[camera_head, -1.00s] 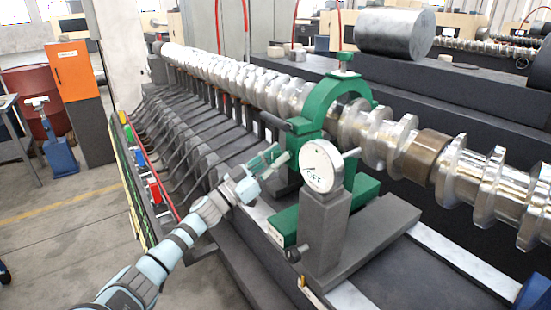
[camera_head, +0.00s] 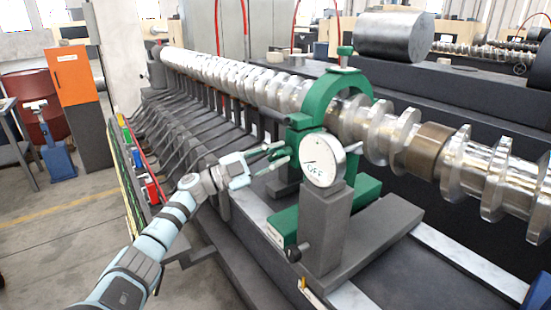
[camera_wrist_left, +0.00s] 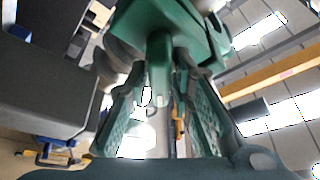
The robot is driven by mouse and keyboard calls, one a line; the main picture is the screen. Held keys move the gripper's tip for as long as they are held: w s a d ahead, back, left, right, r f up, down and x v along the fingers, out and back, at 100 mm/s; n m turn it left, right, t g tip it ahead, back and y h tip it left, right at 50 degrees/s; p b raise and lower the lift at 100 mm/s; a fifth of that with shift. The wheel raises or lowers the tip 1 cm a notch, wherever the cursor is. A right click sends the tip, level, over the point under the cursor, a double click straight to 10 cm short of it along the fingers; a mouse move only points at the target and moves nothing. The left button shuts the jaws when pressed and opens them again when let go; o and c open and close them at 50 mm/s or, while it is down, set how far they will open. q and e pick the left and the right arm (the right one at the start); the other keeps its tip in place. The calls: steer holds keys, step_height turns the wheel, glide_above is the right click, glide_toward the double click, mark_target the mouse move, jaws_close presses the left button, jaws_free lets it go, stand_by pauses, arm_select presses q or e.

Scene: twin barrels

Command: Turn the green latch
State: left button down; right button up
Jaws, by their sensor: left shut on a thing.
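My left gripper (camera_head: 280,153) reaches in from the left to the near side of the green ring clamp (camera_head: 313,103) around the crankshaft-like shaft. In the left wrist view, the green latch (camera_wrist_left: 160,62) is a short rounded bar hanging from the clamp's green body. My left gripper's two fingers (camera_wrist_left: 165,105) stand on either side of it, and the gripper is shut on it. In the head view the latch is small and mostly hidden by the fingers. My right gripper is not in view.
A round white dial (camera_head: 323,160) marked OFF stands on a grey block (camera_head: 325,220) just right of my left gripper. The long metal shaft (camera_head: 225,80) runs across the machine. A row of grey levers (camera_head: 185,145) lies to the left. An orange cabinet (camera_head: 73,72) stands farther left.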

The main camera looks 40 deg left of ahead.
arm_select(q)
steer(key=m+g, duration=0.1)
steer(key=m, duration=0.1)
steer(key=m+g, duration=0.1)
steer(key=m, duration=0.2)
steer(key=shift+f, duration=0.15)
steer(key=shift+f+m+g, duration=0.1)
steer(key=shift+m+g, duration=0.6)
steer(key=shift+m, duration=1.5)
steer(key=shift+d+y, duration=0.1)
steer(key=shift+y, duration=0.2)
steer(key=c, duration=1.6)
jaws_free()
steer(key=v, duration=1.2)
